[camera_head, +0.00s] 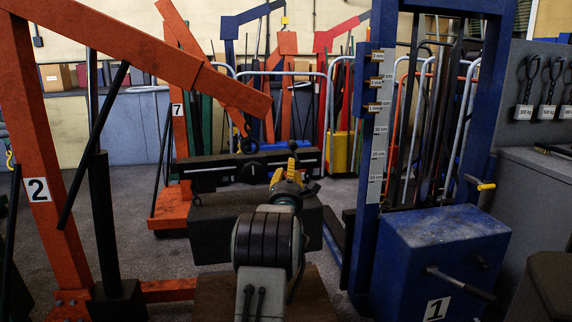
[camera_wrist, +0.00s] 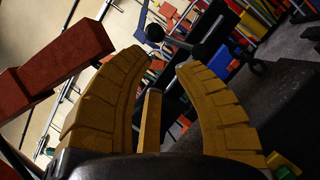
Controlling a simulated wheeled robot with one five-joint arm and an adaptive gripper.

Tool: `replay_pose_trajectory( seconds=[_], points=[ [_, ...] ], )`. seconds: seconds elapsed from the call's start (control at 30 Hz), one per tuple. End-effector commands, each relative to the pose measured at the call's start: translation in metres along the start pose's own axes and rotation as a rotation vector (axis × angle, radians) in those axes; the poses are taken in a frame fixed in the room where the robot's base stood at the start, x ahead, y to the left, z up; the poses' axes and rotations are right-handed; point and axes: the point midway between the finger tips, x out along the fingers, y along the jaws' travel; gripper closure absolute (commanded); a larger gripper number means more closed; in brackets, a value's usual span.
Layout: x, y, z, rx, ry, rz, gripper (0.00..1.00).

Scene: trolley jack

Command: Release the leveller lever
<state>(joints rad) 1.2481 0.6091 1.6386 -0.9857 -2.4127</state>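My gripper (camera_head: 289,178) is in the middle of the head view, in front of a long dark horizontal bar (camera_head: 210,172). In the wrist view my gripper (camera_wrist: 160,62) has its two yellow ribbed fingers wide apart. A thin yellow bar (camera_wrist: 151,122) shows between them; I cannot tell whether it is part of the gripper. Beyond the fingertips is a dark arm with a round black knob (camera_wrist: 155,32), apparently apart from them. I cannot tell surely which part is the leveller lever. My gripper and wrist hide part of the dark bar.
An orange crane marked 2 (camera_head: 38,190) stands at left, its boom reaching toward the middle. An orange crane marked 7 (camera_head: 176,110) is behind. A blue lift marked 1 (camera_head: 440,250) with a yellow-ended handle (camera_head: 486,186) stands close at right. Grey floor (camera_head: 130,220) is open at left centre.

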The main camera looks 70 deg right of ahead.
Motion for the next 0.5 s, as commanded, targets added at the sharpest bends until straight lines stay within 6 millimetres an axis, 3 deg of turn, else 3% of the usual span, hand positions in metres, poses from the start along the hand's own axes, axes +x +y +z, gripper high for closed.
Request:
replay_pose_trajectory(
  seconds=[0.03,0.17,0.3,0.5],
  points=[
    [-0.006,-0.006,-0.010,0.001,-0.007,0.010,0.77],
    [-0.015,0.000,-0.012,0.004,-0.041,0.052,0.88],
    [-0.018,0.023,0.006,0.007,-0.107,0.120,1.00],
    [-0.020,0.053,0.031,0.030,-0.140,0.164,1.00]
  ],
)
